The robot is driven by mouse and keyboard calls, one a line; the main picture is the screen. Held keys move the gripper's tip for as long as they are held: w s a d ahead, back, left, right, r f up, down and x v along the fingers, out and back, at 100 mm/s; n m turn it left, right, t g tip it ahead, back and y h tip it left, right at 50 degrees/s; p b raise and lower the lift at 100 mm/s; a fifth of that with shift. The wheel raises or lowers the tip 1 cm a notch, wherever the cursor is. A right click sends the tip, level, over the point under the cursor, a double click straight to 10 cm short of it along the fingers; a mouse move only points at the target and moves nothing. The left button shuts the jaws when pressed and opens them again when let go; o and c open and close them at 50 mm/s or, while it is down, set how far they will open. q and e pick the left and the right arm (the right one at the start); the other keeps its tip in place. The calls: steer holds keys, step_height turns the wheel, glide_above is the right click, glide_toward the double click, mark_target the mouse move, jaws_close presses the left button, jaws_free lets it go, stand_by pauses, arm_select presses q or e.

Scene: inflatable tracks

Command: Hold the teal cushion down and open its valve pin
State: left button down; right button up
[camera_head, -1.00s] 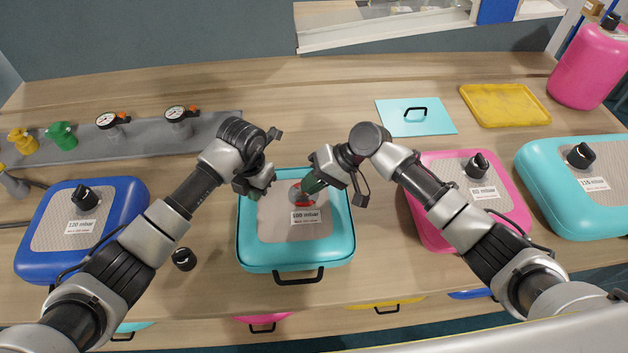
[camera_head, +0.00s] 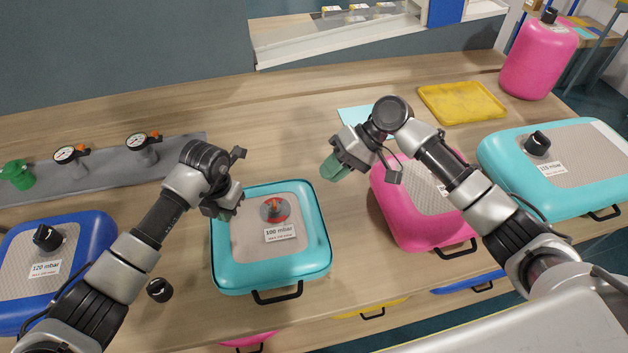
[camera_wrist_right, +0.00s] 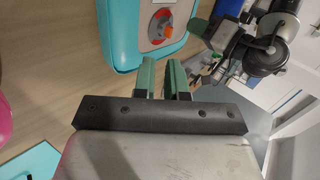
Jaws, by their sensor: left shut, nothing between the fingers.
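The teal cushion (camera_head: 272,279) lies on the table, labelled 100 mbar. Its valve (camera_head: 275,209) is uncapped, showing a red disc with an orange pin; whether the pin is open I cannot tell. The valve also shows in the right wrist view (camera_wrist_right: 160,26). My left gripper (camera_head: 226,211) is shut and empty at the cushion's upper left corner, seemingly touching its top. My right gripper (camera_head: 335,168) is right of the cushion, above the table and apart from it. Its green fingers (camera_wrist_right: 163,75) are open with a narrow, empty gap.
A black cap (camera_head: 159,290) lies on the table left of the teal cushion. A blue cushion (camera_head: 85,227) is at left; a pink cushion (camera_head: 415,233) and another teal cushion (camera_head: 500,165) are at right. Gauges (camera_head: 137,142) stand on a grey strip behind.

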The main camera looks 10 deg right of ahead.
steer(key=o, duration=0.3)
steer(key=a+h, duration=0.1)
steer(key=a, duration=0.1)
steer(key=a+h, duration=0.1)
steer(key=a, duration=0.1)
steer(key=a+r+h, duration=0.1)
steer(key=a, duration=0.2)
steer(key=shift+w+g+h, duration=0.15)
steer(key=shift+g+h, duration=0.25)
steer(key=shift+o, duration=0.2)
steer(key=m+t+h, duration=0.1)
steer(key=t+h, duration=0.1)
steer(key=h, duration=0.4)
glide_toward(274, 203)
step_height(274, 203, down, 9)
steer(key=shift+w+d+r, duration=0.1)
steer(key=shift+w+d, duration=0.05)
steer(key=shift+c, duration=0.4)
jaws_close()
